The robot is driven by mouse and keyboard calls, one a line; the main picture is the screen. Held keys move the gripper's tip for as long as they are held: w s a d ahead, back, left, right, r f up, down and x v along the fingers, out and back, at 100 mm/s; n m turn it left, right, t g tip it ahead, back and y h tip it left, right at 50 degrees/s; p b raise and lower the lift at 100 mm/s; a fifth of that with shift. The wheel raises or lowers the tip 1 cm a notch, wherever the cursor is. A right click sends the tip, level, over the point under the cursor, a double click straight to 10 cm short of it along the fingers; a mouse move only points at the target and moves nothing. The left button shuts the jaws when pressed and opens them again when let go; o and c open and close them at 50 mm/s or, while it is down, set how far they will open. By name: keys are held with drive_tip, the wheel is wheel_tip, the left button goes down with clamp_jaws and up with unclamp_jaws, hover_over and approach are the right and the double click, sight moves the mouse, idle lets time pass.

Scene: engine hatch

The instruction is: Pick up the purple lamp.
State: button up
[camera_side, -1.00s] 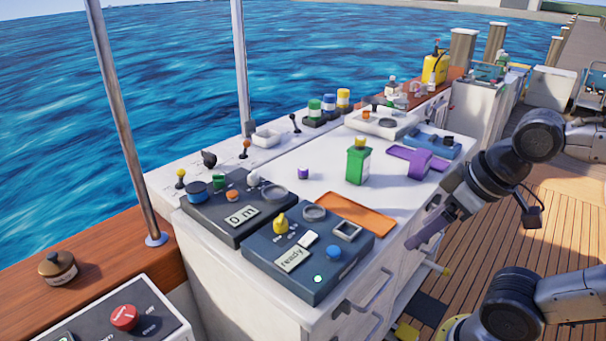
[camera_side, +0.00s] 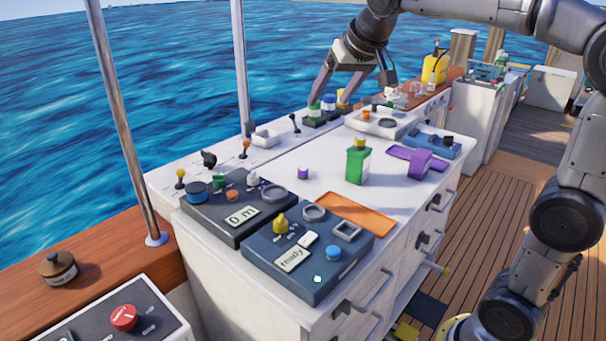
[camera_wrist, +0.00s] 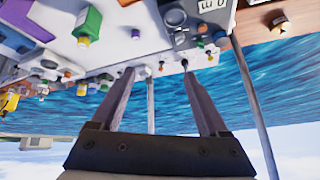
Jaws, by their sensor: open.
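A small purple cylinder with a pale top (camera_side: 302,173) stands upright on the white counter, left of the green bottle (camera_side: 358,163). A larger purple block (camera_side: 419,163) stands by a flat purple mat (camera_side: 398,152) at the counter's right side. I cannot tell for certain which purple piece is the lamp; the small cylinder resembles the colored cylinders at the back. My gripper (camera_side: 331,100) is open, pointing down over the back edge by those cylinders, away from both purple pieces. Its spread fingers (camera_wrist: 157,72) hold nothing in the wrist view.
Green (camera_side: 314,112), blue and yellow cylinders sit in a dark rack at the back, near my fingertips. Dark control boxes (camera_side: 315,275) fill the front left. A metal pole (camera_side: 241,70) rises left of my gripper. The middle counter is mostly clear.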

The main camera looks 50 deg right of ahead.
drive_tip(key=w+d+f+m+g, duration=0.1)
drive_tip(key=w+d+f, duration=0.15)
drive_tip(key=w, duration=0.25)
drive_tip(key=w+d+f, duration=0.2)
drive_tip(key=w+d, duration=0.1)
drive_tip(key=w, duration=0.3)
drive_tip(key=m+g, duration=0.1)
drive_tip(key=g, duration=0.2)
hover_over(303, 169)
drive_tip(key=s+a, duration=0.2)
drive_tip(key=shift+h, duration=0.4)
drive_tip(key=f, duration=2.2)
drive_tip(key=shift+d+f, duration=0.1)
drive_tip(key=shift+d, duration=0.15)
drive_tip(key=shift+t, duration=0.3)
drive_tip(key=shift+x, duration=3.1)
clamp_jaws()
